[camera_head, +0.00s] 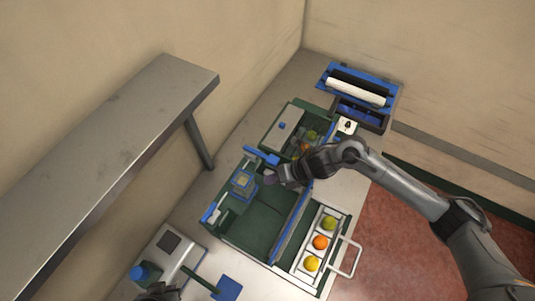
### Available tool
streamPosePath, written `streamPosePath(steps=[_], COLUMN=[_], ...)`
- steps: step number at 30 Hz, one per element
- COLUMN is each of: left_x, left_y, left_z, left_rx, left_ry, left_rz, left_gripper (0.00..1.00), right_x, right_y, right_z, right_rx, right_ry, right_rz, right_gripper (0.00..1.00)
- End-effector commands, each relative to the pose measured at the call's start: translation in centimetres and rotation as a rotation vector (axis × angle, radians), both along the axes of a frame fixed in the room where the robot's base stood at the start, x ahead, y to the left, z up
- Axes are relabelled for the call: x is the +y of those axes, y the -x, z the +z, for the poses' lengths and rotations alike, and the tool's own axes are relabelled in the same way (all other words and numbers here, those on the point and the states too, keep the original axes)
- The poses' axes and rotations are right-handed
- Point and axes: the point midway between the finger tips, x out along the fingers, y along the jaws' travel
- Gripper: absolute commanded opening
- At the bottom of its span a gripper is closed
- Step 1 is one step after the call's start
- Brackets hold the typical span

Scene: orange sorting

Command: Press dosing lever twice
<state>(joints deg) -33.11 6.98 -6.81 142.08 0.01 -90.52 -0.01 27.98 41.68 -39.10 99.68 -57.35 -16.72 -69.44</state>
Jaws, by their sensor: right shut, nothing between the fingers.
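A dark green machine (245,232) with blue parts stands on the counter in the middle of the view. A short blue lever-like bar (262,156) sticks up at its back edge; I cannot tell for sure that it is the dosing lever. My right gripper (272,176) is shut and empty over the machine, just below this bar in the picture; I cannot tell whether they touch. A blue block with a yellowish top (243,181) sits left of the gripper. Part of my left gripper (158,292) shows at the bottom edge; its fingers are not clear.
A white tray (333,262) with a wire handle holds three yellow and orange fruits. More fruit lies in the bin (304,137) behind my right gripper. A roller unit (358,90) stands at the back. A grey shelf (110,140) juts out at left. A scale-like box (172,258) stands at lower left.

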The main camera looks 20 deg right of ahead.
Motion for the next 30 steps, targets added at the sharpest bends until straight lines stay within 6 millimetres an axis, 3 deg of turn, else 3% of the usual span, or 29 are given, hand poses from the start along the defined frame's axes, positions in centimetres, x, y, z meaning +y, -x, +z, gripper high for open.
streamPosePath(steps=[1,6,12,18,30], left_x=[-0.1,-0.2,-0.3,-0.3,0.0], left_y=[0.0,0.1,0.2,0.2,0.1], left_z=[-0.6,-1.2,-1.7,-1.8,-1.8], left_rx=[0.001,0.002,0.006,0.005,0.003], left_ry=[0.002,0.005,0.01,0.008,-0.004], left_rz=[0.0,0.003,0.003,0.002,-0.004], left_gripper=[0.0,0.0,0.0,0.0,0.0], right_x=[-1.1,-3.4,-4.3,-4.3,-4.3], right_y=[-1.6,-5.2,-7.5,-8.2,-8.3], right_z=[0.8,4.3,7.4,8.6,8.6], right_rx=[-0.032,-0.124,-0.192,-0.217,-0.218], right_ry=[0.023,0.066,0.08,0.078,0.078], right_rz=[-0.008,-0.024,-0.036,-0.038,-0.039], right_gripper=[0.0,0.0,0.0,0.0,0.0])
